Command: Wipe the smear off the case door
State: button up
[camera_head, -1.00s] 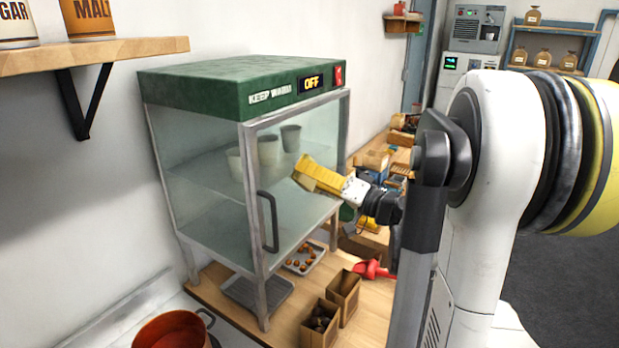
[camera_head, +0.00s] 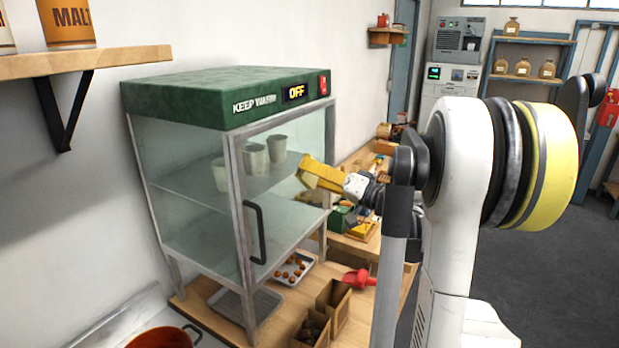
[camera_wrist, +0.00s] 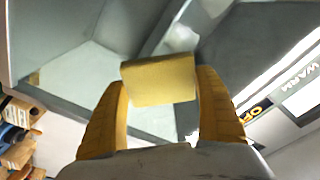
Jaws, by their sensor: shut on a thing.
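The case (camera_head: 225,97) is a glass cabinet with a green top marked KEEP WARM and an OFF display. Its glass door (camera_head: 285,215) faces right, with a dark handle (camera_head: 258,232) near its left edge. I cannot make out a smear on the glass for certain. My yellow-fingered gripper (camera_head: 308,170) is in front of the door's right half, at mid height. In the wrist view my gripper (camera_wrist: 160,88) is shut on a yellow pad (camera_wrist: 158,80), held between the fingertips. I cannot tell whether the pad touches the glass.
Several pale cups (camera_head: 255,158) stand on the shelf inside the case. Below are a tray of chestnuts (camera_head: 293,268), open boxes (camera_head: 333,303) and a red scoop (camera_head: 359,278) on the wooden counter (camera_head: 190,300). A wall shelf (camera_head: 100,58) is at upper left.

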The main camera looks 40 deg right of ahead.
aim_at(288, 182)
jog(key=shift+w+d, duration=0.25)
jog(key=shift+d, duration=0.35)
jog(key=shift+w+d, duration=0.2)
jog(key=shift+d, duration=0.45)
jog(key=shift+w+d, duration=0.25)
jog(key=shift+d, duration=0.35)
jog(key=shift+a, duration=0.15)
jog(key=shift+s+a, duration=0.65)
jog(key=shift+a, duration=1.2)
jog(key=shift+s+a, duration=0.7)
jog(key=shift+a, duration=1.15)
jog(key=shift+s+a, duration=0.65)
jog(key=shift+a, duration=1.2)
jog(key=shift+d+b+v, duration=0.1)
jog(key=shift+b+v, duration=0.05)
jog(key=shift+v, duration=1.3)
jog(key=shift+d+b+v, duration=0.15)
jog(key=shift+v, duration=1.3)
jog(key=shift+r, duration=0.2)
